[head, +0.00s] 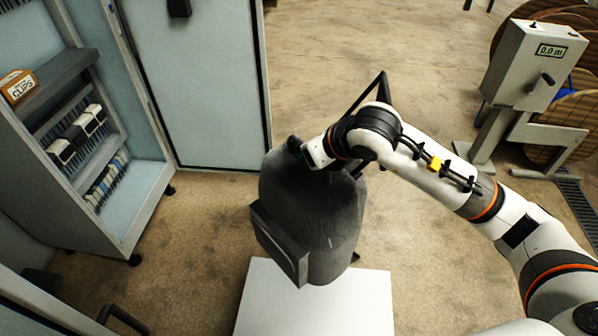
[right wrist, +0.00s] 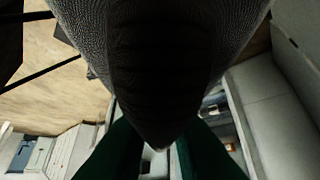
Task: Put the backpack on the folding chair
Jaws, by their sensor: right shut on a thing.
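The dark grey backpack (head: 318,215) hangs upright in the middle of the head view, with a front pocket on its lower left side. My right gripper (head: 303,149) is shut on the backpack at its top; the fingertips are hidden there. In the right wrist view the backpack's dark fabric (right wrist: 155,60) fills the upper middle, between the gripper's green fingers (right wrist: 160,143). A black tube frame (head: 372,92) shows behind the backpack and my right arm. It looks like part of the folding chair, whose seat is hidden. My left gripper is not in view.
A flat white surface (head: 350,300) lies in front of and below the backpack. An open cabinet (head: 150,190) with shelves and a box of clips (head: 18,86) stands at left. A grey metering machine (head: 520,65) and wooden reels (head: 565,110) stand at right.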

